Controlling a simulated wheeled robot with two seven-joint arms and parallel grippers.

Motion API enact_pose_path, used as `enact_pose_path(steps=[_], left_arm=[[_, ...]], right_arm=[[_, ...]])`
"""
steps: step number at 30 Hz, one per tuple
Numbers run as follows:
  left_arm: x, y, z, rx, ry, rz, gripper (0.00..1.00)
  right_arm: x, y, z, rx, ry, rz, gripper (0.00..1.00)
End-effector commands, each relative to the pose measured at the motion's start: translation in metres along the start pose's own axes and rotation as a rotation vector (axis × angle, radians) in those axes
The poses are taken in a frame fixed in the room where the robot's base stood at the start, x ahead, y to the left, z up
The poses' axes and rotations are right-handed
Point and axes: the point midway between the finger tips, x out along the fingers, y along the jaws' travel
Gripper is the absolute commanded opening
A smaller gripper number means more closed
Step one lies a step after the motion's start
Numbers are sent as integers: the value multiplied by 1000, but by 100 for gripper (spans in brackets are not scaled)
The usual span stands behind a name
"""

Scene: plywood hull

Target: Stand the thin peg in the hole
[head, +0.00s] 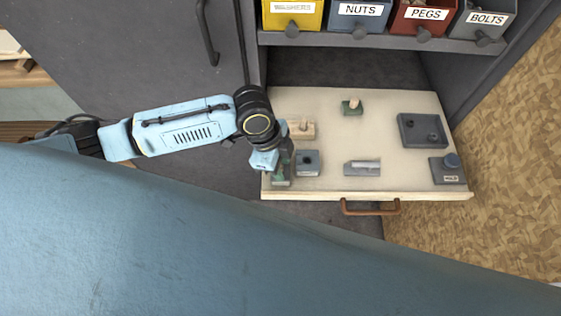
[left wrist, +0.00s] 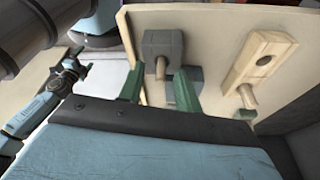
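My left gripper (head: 281,172) is low over the front left corner of the pale drawer board (head: 390,105). In the left wrist view its two green fingers (left wrist: 158,88) are apart. A thin wooden peg (left wrist: 160,67) shows between them, upright at a grey block (left wrist: 164,43); I cannot tell if the fingers touch it. A wooden block (left wrist: 268,52) with a dark round hole stands beside, with another peg (left wrist: 246,96) in it. In the head view a grey block (head: 307,160) with a dark hole is right of the gripper. My right gripper (left wrist: 76,68) is small in the left wrist view.
A green block with a peg (head: 352,107), a grey two-hole block (head: 421,130), a grey piece with a metal bar (head: 362,168) and a labelled base with a blue knob (head: 449,166) share the board. Bins (head: 358,14) hang above. A handle (head: 370,210) is in front.

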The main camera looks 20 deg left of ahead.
Motion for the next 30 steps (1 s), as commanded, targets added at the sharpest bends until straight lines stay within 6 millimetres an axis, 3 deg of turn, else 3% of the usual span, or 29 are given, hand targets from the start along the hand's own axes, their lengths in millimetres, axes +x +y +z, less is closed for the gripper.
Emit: enact_pose_path(steps=[8, 11, 21, 30], left_arm=[[-6, -1, 0, 0, 0, -2, 34], [-21, -1, 0, 1, 0, -4, 34], [-96, -1, 0, 1, 1, -4, 34], [-132, 0, 0, 1, 0, -1, 34]], right_arm=[[-2, 0, 0, 0, 0, 0, 82], [-5, 0, -1, 0, 0, 0, 82], [-20, 1, -2, 0, 1, 0, 82], [-24, 0, -3, 0, 1, 0, 82]])
